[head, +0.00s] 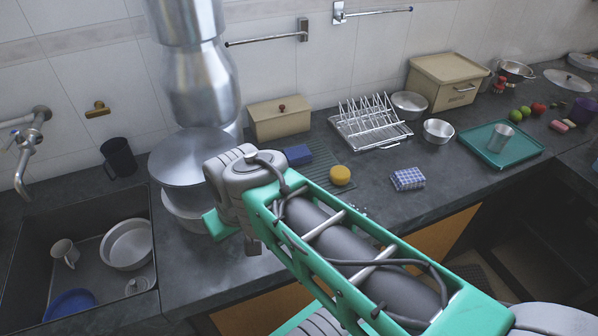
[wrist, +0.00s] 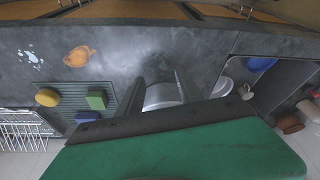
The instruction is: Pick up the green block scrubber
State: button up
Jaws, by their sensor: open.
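The green block scrubber (wrist: 97,100) lies on a dark ribbed mat (wrist: 125,91) in the wrist view, left of my gripper. A blue block (wrist: 87,117) lies on the same mat, and a round yellow sponge (wrist: 47,97) is at its left edge. In the head view I see the blue block (head: 298,155) and yellow sponge (head: 340,175); the green scrubber is not visible there, with my arm across that area. My gripper (wrist: 158,80) is open, its two fingers apart with nothing held between them. A metal pot (wrist: 162,96) shows beyond them.
Large steel pots (head: 188,160) stand close to my wrist. The sink (head: 30,260) with dishes is on the left. A dish rack (head: 370,122), beige box (head: 279,117) and checked cloth (head: 407,179) are on the counter. An orange patch (wrist: 79,56) shows near the mat.

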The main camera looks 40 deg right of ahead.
jog(key=shift+o, duration=1.4)
jog(key=w+d+f+m+b, duration=0.1)
jog(key=w+d+f+b, duration=0.2)
jog(key=w+d, duration=0.4)
jog(key=shift+w+d+m, duration=0.2)
jog(key=shift+d+m, duration=0.1)
jog(key=shift+d, duration=0.05)
jog(key=shift+o, duration=0.9)
jog(key=w+d+f+b, duration=0.2)
jog(key=w+d, duration=0.1)
jog(key=d, duration=0.3)
jog(key=shift+w+d+f+m+t+h, duration=0.2)
jog(key=shift+d+m+t+h, duration=0.1)
jog(key=shift+m+h, duration=0.1)
jog(key=shift+o, duration=0.9)
jog(key=shift+m, duration=0.5)
jog(key=d+f, duration=0.1)
jog(key=d, duration=0.2)
jog(key=w+d+f, duration=0.1)
jog(key=d, duration=0.3)
jog(key=w+d+f+b, duration=0.1)
jog(key=d, duration=0.2)
jog(key=shift+w+d+f, duration=0.15)
jog(key=shift+w+f, duration=0.05)
jog(key=x, duration=0.6)
jog(key=shift+w+f, duration=0.2)
jog(key=shift+w, duration=0.05)
